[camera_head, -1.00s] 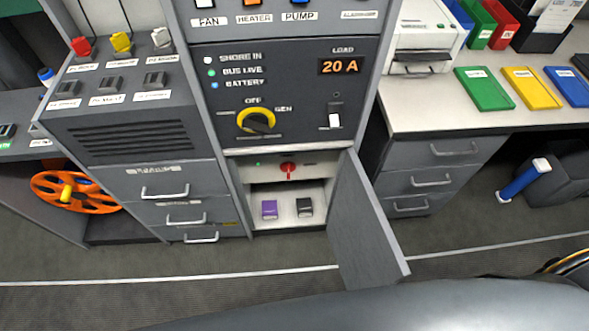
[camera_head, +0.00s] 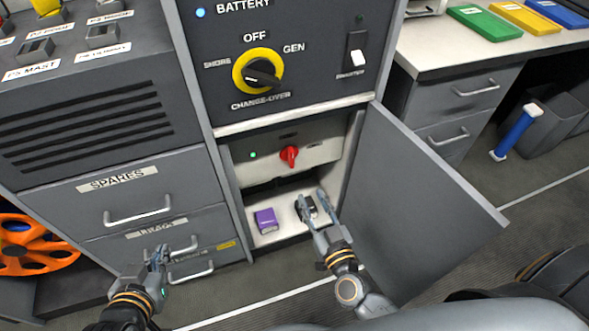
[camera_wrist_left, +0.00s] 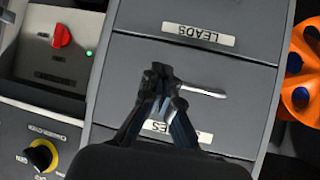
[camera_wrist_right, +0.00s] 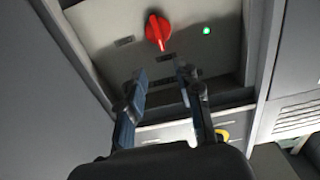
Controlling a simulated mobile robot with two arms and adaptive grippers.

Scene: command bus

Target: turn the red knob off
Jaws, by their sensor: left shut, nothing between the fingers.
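The red knob (camera_head: 290,156) sits on a pale panel (camera_head: 325,148) inside the open cabinet, below the yellow change-over dial. In the head view its handle looks roughly upright. The knob also shows in the left wrist view (camera_wrist_left: 61,36) and in the right wrist view (camera_wrist_right: 158,30). My right gripper (camera_head: 310,197) is open, below and a little right of the knob, not touching it. In the right wrist view its spread fingers (camera_wrist_right: 158,78) point towards the panel, just short of the knob. My left gripper (camera_head: 160,252) is shut and empty in front of the drawers.
A green light (camera_head: 253,155) glows left of the knob. The cabinet door (camera_head: 415,200) hangs open on the right. Drawers (camera_head: 140,200) stand left, with an orange wheel (camera_head: 30,250) beyond.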

